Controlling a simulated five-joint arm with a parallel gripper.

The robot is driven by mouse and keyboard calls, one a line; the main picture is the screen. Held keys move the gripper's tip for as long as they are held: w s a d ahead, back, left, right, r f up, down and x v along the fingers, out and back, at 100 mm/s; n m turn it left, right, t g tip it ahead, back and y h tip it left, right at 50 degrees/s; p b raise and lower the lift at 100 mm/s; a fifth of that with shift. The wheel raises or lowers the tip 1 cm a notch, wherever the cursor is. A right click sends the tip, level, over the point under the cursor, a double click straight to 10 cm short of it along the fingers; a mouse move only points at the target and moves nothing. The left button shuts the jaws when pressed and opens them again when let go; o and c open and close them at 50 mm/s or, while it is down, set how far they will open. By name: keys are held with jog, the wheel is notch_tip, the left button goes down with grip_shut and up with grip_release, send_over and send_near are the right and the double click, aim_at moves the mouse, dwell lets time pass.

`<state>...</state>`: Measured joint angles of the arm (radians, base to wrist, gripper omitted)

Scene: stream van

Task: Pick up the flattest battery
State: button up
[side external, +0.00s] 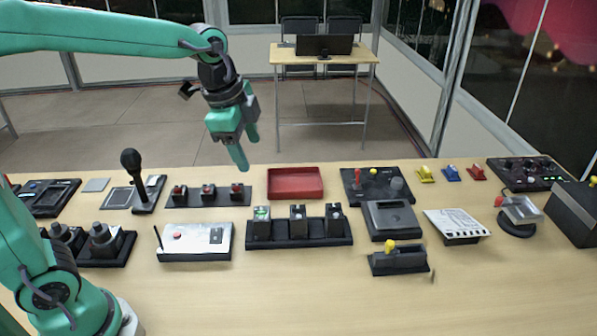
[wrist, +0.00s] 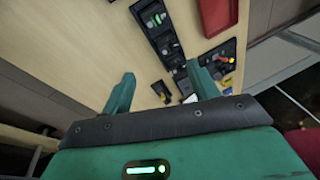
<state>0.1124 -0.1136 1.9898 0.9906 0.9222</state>
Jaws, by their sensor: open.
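A long black dock (side external: 300,240) in the middle of the table holds three upright dark blocks that look like batteries. The left block (side external: 262,224) has a green-lit face. The middle block (side external: 298,222) and right block (side external: 333,220) have pale tops; I cannot read their charge marks. The dock also shows in the wrist view (wrist: 179,66), its blocks small and unclear. My gripper (side external: 247,148) is open and empty, high above the table's back edge, behind and left of the dock. Its two fingers (wrist: 160,88) are spread in the wrist view.
A red tray (side external: 295,184) lies behind the dock. A joystick panel (side external: 360,195) and a grey box (side external: 392,222) stand to its right. A white box (side external: 195,240) stands to its left, a black lever box (side external: 399,261) front right. The front middle table (side external: 300,300) is clear.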

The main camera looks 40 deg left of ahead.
jog(key=w+d+f+m+g, duration=0.2)
jog(key=w+d+f+m, duration=0.25)
jog(key=w+m, duration=0.35)
jog(key=m+g, duration=0.1)
jog(key=m, duration=0.5)
send_over(335, 210)
jog(key=f, duration=1)
jog(key=shift+s+a+f, duration=0.15)
jog(key=shift+s+a, duration=0.1)
jog(key=shift+a, duration=0.05)
jog(key=shift+w+d+f+m, duration=0.25)
jog(key=shift+f+m, duration=0.3)
jog(key=shift+m, duration=0.05)
jog(key=shift+f, duration=3.9)
jog(key=c, duration=1.3)
